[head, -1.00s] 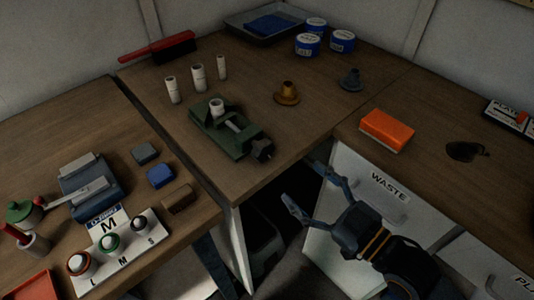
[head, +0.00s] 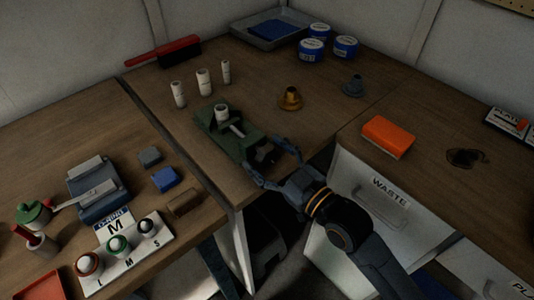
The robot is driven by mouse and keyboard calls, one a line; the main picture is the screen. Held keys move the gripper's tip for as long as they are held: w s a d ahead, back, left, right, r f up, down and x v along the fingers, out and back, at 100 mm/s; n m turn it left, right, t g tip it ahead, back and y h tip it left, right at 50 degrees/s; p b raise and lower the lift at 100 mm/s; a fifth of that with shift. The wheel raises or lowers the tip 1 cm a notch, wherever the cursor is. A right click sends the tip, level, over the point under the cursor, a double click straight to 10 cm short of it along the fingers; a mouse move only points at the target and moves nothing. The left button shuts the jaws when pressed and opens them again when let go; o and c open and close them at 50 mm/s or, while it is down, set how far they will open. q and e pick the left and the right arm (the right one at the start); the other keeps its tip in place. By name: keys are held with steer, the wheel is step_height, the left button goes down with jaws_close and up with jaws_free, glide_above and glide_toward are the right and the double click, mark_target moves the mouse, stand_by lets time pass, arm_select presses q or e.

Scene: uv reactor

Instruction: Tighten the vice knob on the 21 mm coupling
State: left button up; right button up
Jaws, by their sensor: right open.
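The green vice (head: 214,127) lies on the middle table with a white coupling (head: 222,113) upright in its jaws. The dark vice knob (head: 262,158) is at the vice's front right end. My right gripper (head: 265,162) is open, with its fingers on either side of the knob. I cannot tell whether the fingers touch it. My left gripper is not in view.
Several white couplings (head: 204,82) stand behind the vice. A brass cone (head: 290,98) and a grey cone (head: 352,86) stand to the right. An orange block (head: 387,137) lies on the right counter above the WASTE drawer (head: 378,197). The table edge runs just in front of the vice.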

steer(key=c, duration=1.2)
steer(key=shift+o, duration=0.2)
steer(key=shift+r+m+p, duration=0.15)
steer(key=shift+m+p, duration=1.05)
steer(key=shift+p, duration=0.25)
steer(key=m+p, duration=0.2)
steer(key=shift+m, duration=0.4)
steer(key=shift+m+p, duration=0.55)
steer(key=shift+m, duration=0.25)
steer(key=o, duration=1.2)
steer(key=shift+c, duration=0.2)
